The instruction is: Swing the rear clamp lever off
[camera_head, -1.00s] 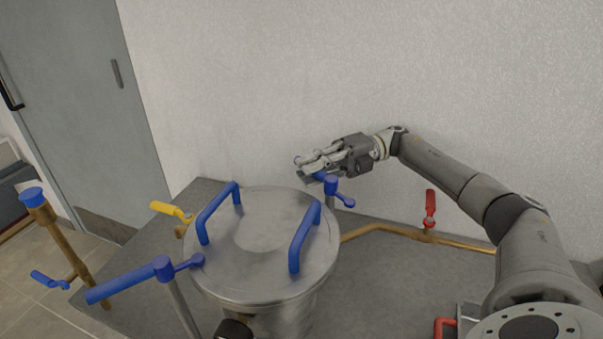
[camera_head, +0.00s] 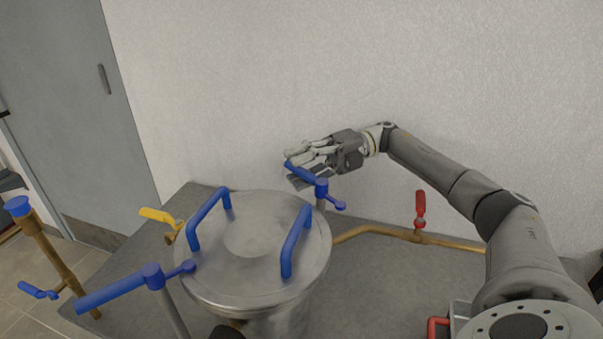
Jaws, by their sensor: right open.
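The rear clamp lever (camera_head: 303,173) is blue and sits on a post behind the round steel lid (camera_head: 250,243). Its long arm points up and left; its short end (camera_head: 338,205) points down and right, clear of the lid. My right gripper (camera_head: 293,168) is open at the long arm, with fingers above and beside it; contact is hard to tell. The front clamp lever (camera_head: 112,289) is blue too, and its short end (camera_head: 187,267) reaches the lid's left edge. My left gripper is not in view.
Two blue handles (camera_head: 209,214) (camera_head: 295,240) stand up from the lid. A yellow valve lever (camera_head: 156,214) is left of it. A red valve (camera_head: 420,209) on a copper pipe (camera_head: 360,230) is to the right. The wall is close behind my right gripper.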

